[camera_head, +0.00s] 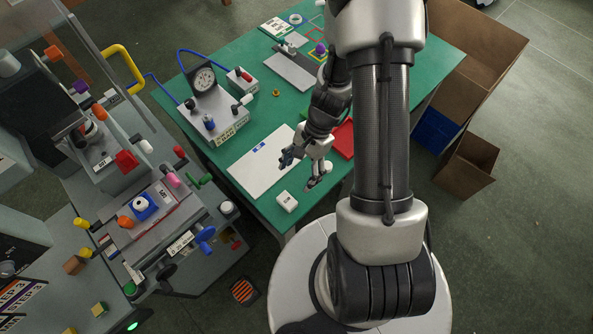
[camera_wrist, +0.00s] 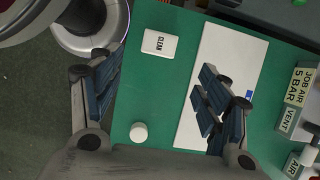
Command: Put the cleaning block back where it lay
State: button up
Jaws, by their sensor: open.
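The cleaning block, a small white block marked CLEAN (camera_wrist: 160,44), lies flat on the green table near its edge, beside a white board (camera_wrist: 232,60). In the head view the block (camera_head: 287,201) is at the table's front corner, apart from the board. My gripper (camera_wrist: 160,70) is open, its fingers spread wide with nothing between them. In the wrist view the block shows beyond and between the fingertips, touching neither. In the head view my gripper (camera_head: 304,170) hangs just behind the block.
A white round piece (camera_wrist: 139,132) stands on the table near my gripper. A red tray (camera_head: 343,138) is right of the board. A gauge box (camera_head: 213,118) stands behind the board. The pad printer (camera_head: 150,205) is at left, cardboard boxes (camera_head: 467,165) at right.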

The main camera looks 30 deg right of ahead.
jog(key=a+r+n+t+h, duration=0.3)
jog(key=r+n, duration=0.5)
jog(key=r, duration=1.3)
jog(key=s+a+r+n+t+h, duration=0.1)
jog(key=s+r+n+t, duration=0.2)
jog(key=s+r+n, duration=0.3)
jog(key=shift+s+a+r, duration=0.4)
jog(key=shift+s+r, duration=1.8)
jog(key=shift+r, duration=0.7)
